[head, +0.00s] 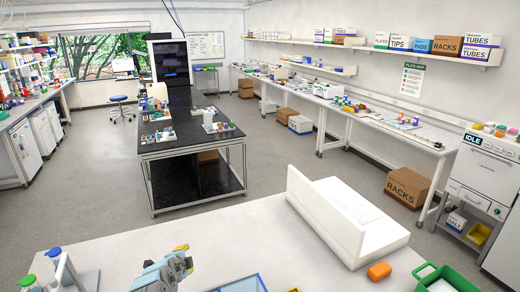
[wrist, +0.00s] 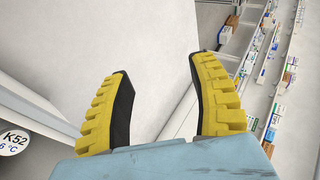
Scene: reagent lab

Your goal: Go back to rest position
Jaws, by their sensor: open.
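My gripper (head: 186,256) shows at the lower left of the head view, above the white bench (head: 235,240) in the foreground. Its yellow ribbed fingers also show in the wrist view (wrist: 160,100). They are spread apart with nothing between them. The wrist view looks past the fingers to a pale surface and, at the right, shelves with bottles (wrist: 262,55).
Near my gripper are a blue-edged bin (head: 243,284), a white L-shaped block (head: 345,215), an orange object (head: 379,271) and a green bin (head: 447,272). Bottles with blue and green caps (head: 60,265) stand at the left. A black-topped bench (head: 190,135) stands beyond open floor.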

